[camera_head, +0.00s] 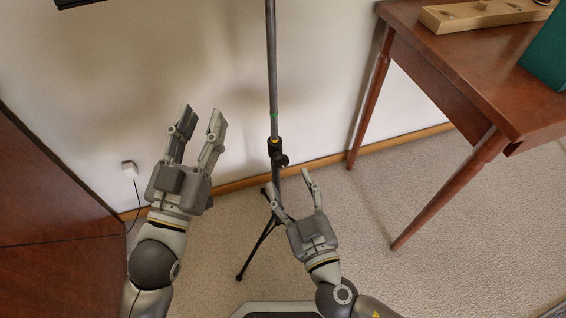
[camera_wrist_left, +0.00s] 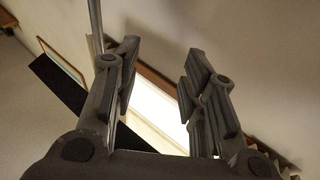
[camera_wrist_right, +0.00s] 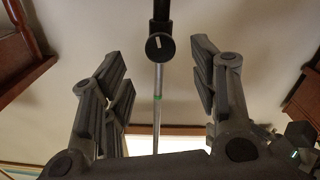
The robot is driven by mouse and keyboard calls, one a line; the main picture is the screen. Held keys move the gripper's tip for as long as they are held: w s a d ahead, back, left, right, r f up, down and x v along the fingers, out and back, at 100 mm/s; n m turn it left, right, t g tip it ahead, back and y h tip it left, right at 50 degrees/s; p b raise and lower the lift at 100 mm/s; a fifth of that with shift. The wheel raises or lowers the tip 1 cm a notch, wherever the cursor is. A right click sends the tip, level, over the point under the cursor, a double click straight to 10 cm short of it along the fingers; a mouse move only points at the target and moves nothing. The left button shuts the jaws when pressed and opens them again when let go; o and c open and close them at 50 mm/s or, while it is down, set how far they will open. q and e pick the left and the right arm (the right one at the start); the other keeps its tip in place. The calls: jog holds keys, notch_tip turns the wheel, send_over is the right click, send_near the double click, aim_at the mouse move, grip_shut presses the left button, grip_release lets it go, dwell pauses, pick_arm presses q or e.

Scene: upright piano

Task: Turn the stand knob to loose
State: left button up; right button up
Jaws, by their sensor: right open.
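The stand (camera_head: 272,70) is a thin grey pole on dark tripod legs. Its black collar carries a small dark knob (camera_head: 283,160) on the side. In the right wrist view the knob (camera_wrist_right: 160,46) is a round black disc with a short, nearly upright white mark, centred between the fingertips. A green mark (camera_wrist_right: 158,97) is on the pole. My right gripper (camera_head: 288,181) is open and empty just below the knob, apart from it as far as I can tell. My left gripper (camera_head: 202,111) is open and empty, left of the pole; it also shows open in its wrist view (camera_wrist_left: 160,62).
A reddish wooden table (camera_head: 455,75) with a wooden board (camera_head: 480,14) and a green object (camera_head: 548,55) stands at right. A brown wooden panel (camera_head: 50,220) is at left. The wall (camera_head: 150,70) is close behind the stand. Carpet between stand and table is clear.

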aim_at(282, 165)
jog(key=x, duration=0.6)
jog(key=shift+w, duration=0.1)
pick_arm(q)
jog(key=shift+w+a+f+g, duration=0.15)
jog(key=shift+f+g, duration=0.2)
jog(key=shift+f, duration=0.25)
jog(key=shift+w+d+f+g, duration=0.1)
jog(key=shift+f+g, duration=0.25)
jog(key=shift+f, duration=0.2)
pick_arm(e)
jog(key=c, duration=1.1)
jog(key=shift+o, duration=0.2)
